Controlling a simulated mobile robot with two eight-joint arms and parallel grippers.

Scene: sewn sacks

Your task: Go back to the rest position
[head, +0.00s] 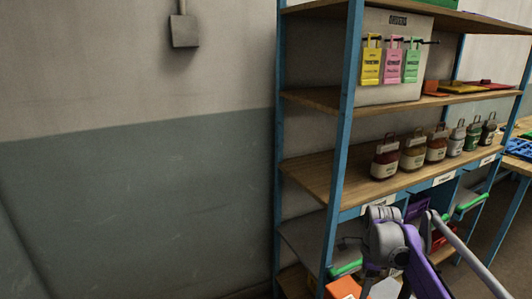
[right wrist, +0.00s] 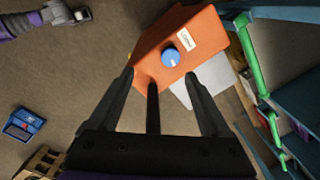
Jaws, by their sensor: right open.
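My right gripper (right wrist: 160,74) is open in the right wrist view, its two dark fingers spread with a gap between them. An orange box (right wrist: 178,42) with a blue knob and a pale label lies beyond the fingertips; I cannot tell whether they touch it. A dark bar stands between the fingers. In the head view my right arm (head: 388,238), grey and purple, is at the lower right in front of the shelf, and its fingers cannot be made out. My left gripper does not show.
A blue-framed shelf (head: 341,150) holds several bottle-shaped items (head: 412,153) on its middle board and yellow, pink and green tags (head: 393,66) above. A green-edged bin (head: 468,203) is near my right arm.

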